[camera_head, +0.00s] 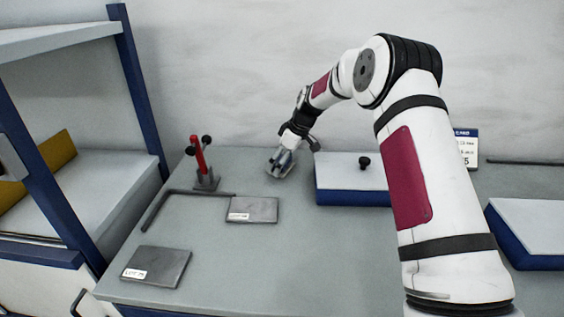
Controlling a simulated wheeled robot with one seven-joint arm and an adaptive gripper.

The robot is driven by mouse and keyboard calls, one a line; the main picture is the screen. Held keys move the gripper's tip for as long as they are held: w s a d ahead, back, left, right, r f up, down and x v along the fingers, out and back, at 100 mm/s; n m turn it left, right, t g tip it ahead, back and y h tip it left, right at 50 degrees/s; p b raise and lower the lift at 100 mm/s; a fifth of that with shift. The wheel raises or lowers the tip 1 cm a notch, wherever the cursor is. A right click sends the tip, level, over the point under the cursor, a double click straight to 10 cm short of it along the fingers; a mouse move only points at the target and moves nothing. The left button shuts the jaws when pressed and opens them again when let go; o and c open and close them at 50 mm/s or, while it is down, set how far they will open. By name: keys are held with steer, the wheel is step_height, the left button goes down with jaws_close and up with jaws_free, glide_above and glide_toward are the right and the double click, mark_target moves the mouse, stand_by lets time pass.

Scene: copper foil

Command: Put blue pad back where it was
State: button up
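My gripper (283,159) points down at the back of the grey table, left of a blue block with a light top. A small blue-grey piece shows at its fingertips, low over or on the table; it may be the blue pad, but it is too small to tell, and the fingers partly hide it. I cannot tell whether the fingers are closed on it. The blue block (350,196) has a black knob on top and stands to the right of my gripper. Another blue block (530,251) with a light top lies at the right edge.
A labelled grey plate (262,208) lies mid-table, and another (160,267) near the front left. A red toggle clamp (200,158) stands left of my gripper, behind a dark angle bar (165,203). A blue-framed shelf (140,85) borders the left. The front middle is clear.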

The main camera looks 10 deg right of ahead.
steer(key=v, duration=1.2)
steer(key=s+a+r+m+h, duration=0.1)
steer(key=s+r, duration=0.3)
steer(key=s, duration=0.4)
steer(key=s+a+r+m+h, duration=0.1)
steer(key=s+a+r+m, duration=0.1)
steer(key=s+r, duration=0.4)
steer(key=s+a+r+m, duration=0.1)
steer(key=s+r, duration=0.2)
steer(key=s, duration=0.6)
steer(key=s+f+m, duration=0.2)
steer(key=s+m, duration=0.1)
steer(key=s, duration=1)
steer(key=s+f+m+h, duration=0.1)
steer(key=s+f+m, duration=0.1)
steer(key=s, duration=1.2)
steer(key=shift+s+d+f+m, duration=0.15)
steer(key=shift+d+f+m, duration=0.25)
steer(key=shift+m, duration=0.1)
